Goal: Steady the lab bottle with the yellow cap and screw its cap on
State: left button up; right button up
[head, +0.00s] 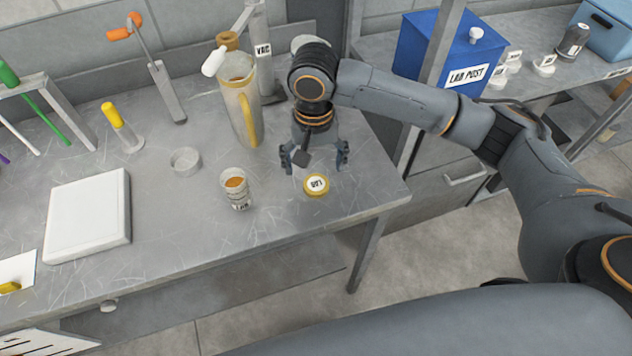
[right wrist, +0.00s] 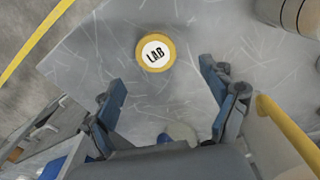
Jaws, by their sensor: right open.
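The lab bottle (head: 236,196) is a small clear jar with amber contents and a LAB label. It stands upright and uncapped near the table's front edge. In the right wrist view the cap (right wrist: 155,52) lies beyond the fingertips. My right gripper (head: 315,163) points down, open and empty, just behind the cap; its spread fingers (right wrist: 165,90) show in the wrist view. My left gripper is not in view.
A tall pitcher (head: 241,105) with a yellow handle stands close to the left of my right gripper. A shallow clear dish (head: 185,160), a white slab (head: 88,214) and a yellow-topped tube (head: 122,127) are farther left. A blue bin (head: 450,50) stands at the back right.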

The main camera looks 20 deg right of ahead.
aim_at(316, 181)
jog(key=f, duration=0.4)
jog(key=shift+s+d+f, duration=0.1)
jog(key=shift+s+d, duration=0.1)
jog(key=c, duration=0.8)
